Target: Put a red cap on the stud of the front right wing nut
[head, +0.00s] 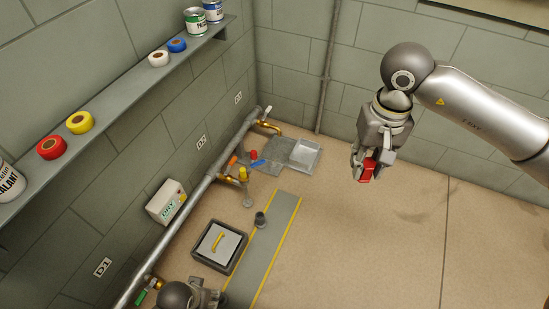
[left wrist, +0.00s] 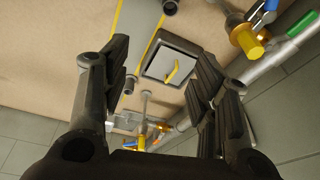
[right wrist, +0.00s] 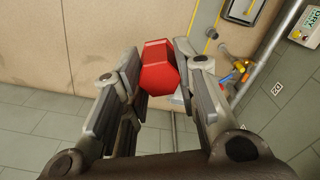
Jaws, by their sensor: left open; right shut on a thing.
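My right gripper (head: 368,168) is shut on a red cap (right wrist: 160,68), a faceted red piece held between the fingertips, high above the floor in the right half of the head view. The cap also shows in the head view (head: 366,172). My left gripper (left wrist: 158,65) is open and empty, low at the bottom edge of the head view near the pipe. A square hatch with a dark frame (head: 207,262) and yellow handle lies on the floor; it also shows in the left wrist view (left wrist: 150,72). I cannot make out any wing nut or stud.
A pipe (head: 196,192) with several brass taps runs along the left wall. A grey tray (head: 305,154) lies by the far corner. A shelf (head: 120,108) holds tape rolls and cans. Floor at right is clear.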

